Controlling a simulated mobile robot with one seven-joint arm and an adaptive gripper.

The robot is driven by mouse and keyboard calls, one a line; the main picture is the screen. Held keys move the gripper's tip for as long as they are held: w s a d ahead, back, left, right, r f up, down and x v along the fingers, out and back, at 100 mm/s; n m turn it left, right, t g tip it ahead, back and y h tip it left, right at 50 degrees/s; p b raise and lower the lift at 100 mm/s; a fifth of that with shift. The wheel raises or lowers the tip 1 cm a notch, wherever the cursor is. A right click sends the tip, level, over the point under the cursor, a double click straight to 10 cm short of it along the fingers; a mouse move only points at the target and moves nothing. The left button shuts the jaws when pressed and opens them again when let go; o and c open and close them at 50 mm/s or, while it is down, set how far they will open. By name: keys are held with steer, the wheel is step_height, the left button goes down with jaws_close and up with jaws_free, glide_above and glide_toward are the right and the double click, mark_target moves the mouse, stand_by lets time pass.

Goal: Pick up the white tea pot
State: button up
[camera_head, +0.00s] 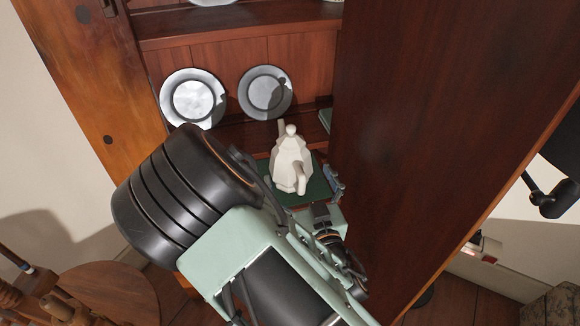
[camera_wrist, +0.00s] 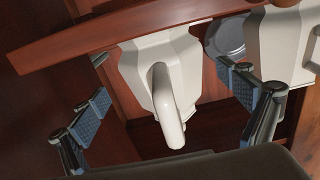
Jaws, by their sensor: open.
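The white tea pot (camera_head: 290,166) is faceted and stands upright on a dark green surface (camera_head: 318,188) inside the wooden cabinet. In the wrist view, a white pot (camera_wrist: 183,66) with a rounded part pointing towards the camera sits between my fingers. My gripper (camera_wrist: 167,100) is open, with one blue-grey finger pad on each side and visible gaps to the pot. In the head view, my arm hides part of the gripper, and a finger shows just right of the tea pot. I cannot tell how deep the fingers reach around it.
A wooden board (camera_wrist: 120,35) crosses above the pot in the wrist view. A second white vessel (camera_wrist: 279,45) stands to the right there, near the right finger. Two grey plates (camera_head: 193,98) (camera_head: 265,92) lean at the cabinet's back. A large wooden panel (camera_head: 430,130) bounds the right side.

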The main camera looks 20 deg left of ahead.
steer(key=b+x, duration=0.1)
steer(key=x, duration=0.4)
steer(key=shift+a, duration=0.25)
steer(key=shift+r, duration=0.1)
steer(key=c, duration=2.2)
